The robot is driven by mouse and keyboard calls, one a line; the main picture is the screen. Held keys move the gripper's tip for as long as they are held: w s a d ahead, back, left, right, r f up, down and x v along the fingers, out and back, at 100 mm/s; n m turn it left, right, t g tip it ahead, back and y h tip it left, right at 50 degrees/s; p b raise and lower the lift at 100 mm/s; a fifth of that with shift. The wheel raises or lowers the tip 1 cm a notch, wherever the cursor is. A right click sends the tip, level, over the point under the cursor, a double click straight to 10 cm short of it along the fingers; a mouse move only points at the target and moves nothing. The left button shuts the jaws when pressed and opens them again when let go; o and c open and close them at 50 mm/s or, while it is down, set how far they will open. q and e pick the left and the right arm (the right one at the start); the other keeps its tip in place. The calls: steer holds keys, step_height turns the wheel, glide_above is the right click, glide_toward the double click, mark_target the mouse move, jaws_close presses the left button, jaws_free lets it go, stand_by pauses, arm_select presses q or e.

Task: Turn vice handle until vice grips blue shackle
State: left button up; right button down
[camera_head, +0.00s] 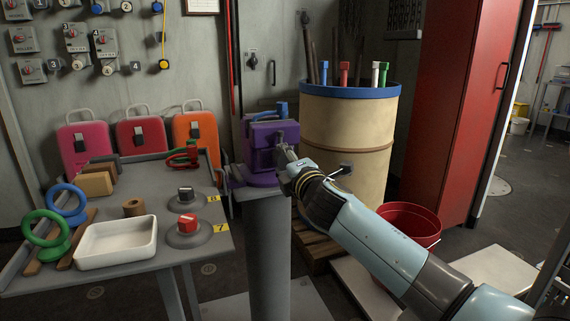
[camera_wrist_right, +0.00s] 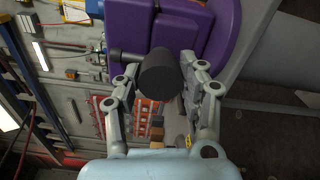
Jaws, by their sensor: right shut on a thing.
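The purple vice (camera_head: 262,136) stands on a grey pedestal; its purple body also fills the top of the right wrist view (camera_wrist_right: 178,22). The blue shackle (camera_head: 281,110) sits upright at the top of the vice, at its jaws. I cannot tell whether the jaws touch it. My right gripper (camera_head: 287,163) is at the front of the vice. In the right wrist view its two fingers (camera_wrist_right: 160,85) are shut on the dark vice handle (camera_wrist_right: 160,72), a thick round end with a thinner bar beside it. My left gripper is not in view.
A grey table (camera_head: 120,240) at left holds a white tray (camera_head: 118,245), rings, blocks and several small parts. A tan drum (camera_head: 345,130) with a blue rim stands behind my right arm. A red bucket (camera_head: 410,220) and red cabinet (camera_head: 445,100) are at right.

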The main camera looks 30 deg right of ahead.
steer(key=m+b, duration=0.2)
steer(key=m, duration=0.2)
steer(key=m+b, duration=0.2)
steer(key=m, duration=0.2)
steer(key=f+m+b, duration=0.1)
steer(key=m+b, duration=0.1)
steer(key=m, duration=0.2)
steer(key=shift+w+b, duration=0.1)
steer(key=shift+b, duration=0.3)
steer(key=shift+r+m, duration=0.15)
steer(key=shift+m, duration=0.75)
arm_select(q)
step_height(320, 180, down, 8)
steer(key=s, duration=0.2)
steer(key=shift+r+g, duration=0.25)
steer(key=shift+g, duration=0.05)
arm_select(e)
steer(key=shift+r+m, duration=0.2)
steer(key=shift+m, duration=0.1)
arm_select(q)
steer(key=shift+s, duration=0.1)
